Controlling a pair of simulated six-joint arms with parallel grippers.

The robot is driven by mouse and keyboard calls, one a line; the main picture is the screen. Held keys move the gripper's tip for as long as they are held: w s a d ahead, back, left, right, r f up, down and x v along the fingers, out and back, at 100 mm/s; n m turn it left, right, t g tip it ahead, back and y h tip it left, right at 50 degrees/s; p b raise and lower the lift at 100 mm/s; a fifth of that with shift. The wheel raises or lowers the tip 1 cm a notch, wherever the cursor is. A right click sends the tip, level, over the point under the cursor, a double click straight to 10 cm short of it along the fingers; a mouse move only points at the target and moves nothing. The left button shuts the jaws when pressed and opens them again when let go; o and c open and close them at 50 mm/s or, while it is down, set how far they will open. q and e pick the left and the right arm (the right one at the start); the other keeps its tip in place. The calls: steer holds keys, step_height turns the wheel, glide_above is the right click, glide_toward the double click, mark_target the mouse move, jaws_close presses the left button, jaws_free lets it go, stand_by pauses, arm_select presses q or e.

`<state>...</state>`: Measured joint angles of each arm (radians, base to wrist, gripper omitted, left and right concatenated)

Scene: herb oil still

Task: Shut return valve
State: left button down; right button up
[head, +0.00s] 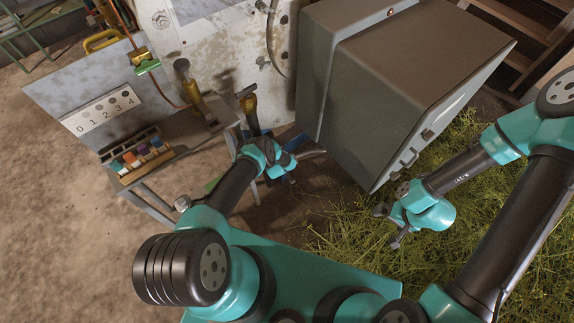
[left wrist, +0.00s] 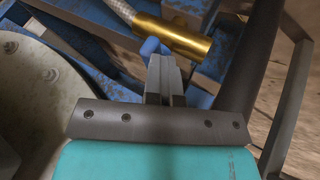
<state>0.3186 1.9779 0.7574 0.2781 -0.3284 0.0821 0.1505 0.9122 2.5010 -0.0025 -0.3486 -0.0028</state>
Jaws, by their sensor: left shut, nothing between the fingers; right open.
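In the left wrist view a brass valve body (left wrist: 172,36) joins a braided hose (left wrist: 121,8). A small blue lever tip (left wrist: 149,46) sticks out from it, right at the fingertips of my left gripper (left wrist: 163,66). The gripper is shut with nothing held; whether it touches the lever I cannot tell. In the head view my left gripper (head: 287,172) is low between the small table and the big grey cabinet, and the arm hides the valve. My right gripper (head: 392,226) is open and empty above the grass, in front of the cabinet.
The grey cabinet (head: 405,85) stands close to both arms. A small metal table (head: 185,135) at left carries a rack of coloured bottles (head: 140,156) and a numbered board (head: 103,110). Blue beams (left wrist: 90,30) and a round pale metal rim (left wrist: 45,75) surround my left fingers.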

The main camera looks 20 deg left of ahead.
arm_select(q)
steer(key=shift+w+d+r, duration=0.15)
steer(key=shift+w+d, duration=0.1)
steer(key=shift+a, duration=0.1)
steer(key=shift+w+a+r, duration=0.1)
steer(key=shift+w+a, duration=0.05)
steer(key=shift+a, duration=0.5)
steer(key=shift+s, duration=0.2)
